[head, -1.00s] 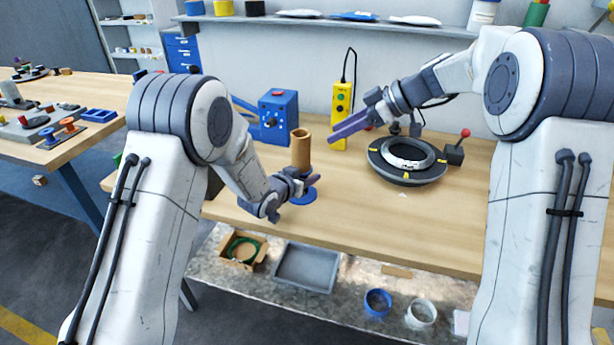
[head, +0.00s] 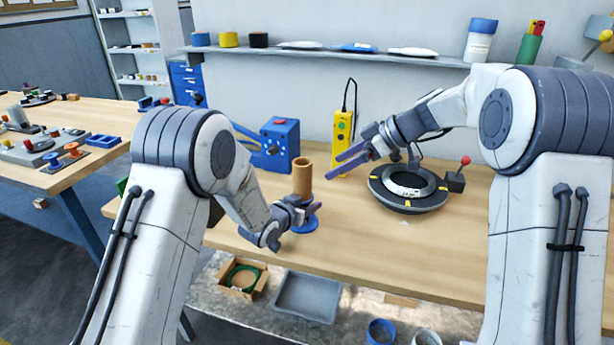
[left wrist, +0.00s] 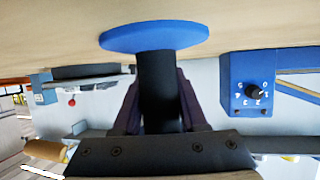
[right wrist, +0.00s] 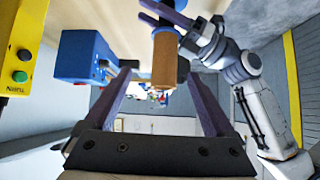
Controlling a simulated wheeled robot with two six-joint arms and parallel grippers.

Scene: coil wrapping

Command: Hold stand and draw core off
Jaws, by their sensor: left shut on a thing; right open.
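The brown cylindrical core (head: 303,175) sits upright on the stand, whose round blue base (head: 305,226) is on the bench. My left gripper (head: 312,208) is shut on the stand's dark post below the core. In the left wrist view, the black post (left wrist: 157,90) runs between my fingers and the blue base (left wrist: 155,37) is beyond them. My right gripper (head: 350,160) is open and empty, to the right of the core and apart from it. In the right wrist view, the core (right wrist: 164,62) appears ahead, beyond my open fingers (right wrist: 160,95).
A blue machine (head: 280,140) and a yellow button box (head: 342,135) stand behind the stand. A dark ring fixture (head: 407,203) is on the bench to the right. The bench (head: 400,255) in front is clear. A grey tray (head: 308,297) lies below.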

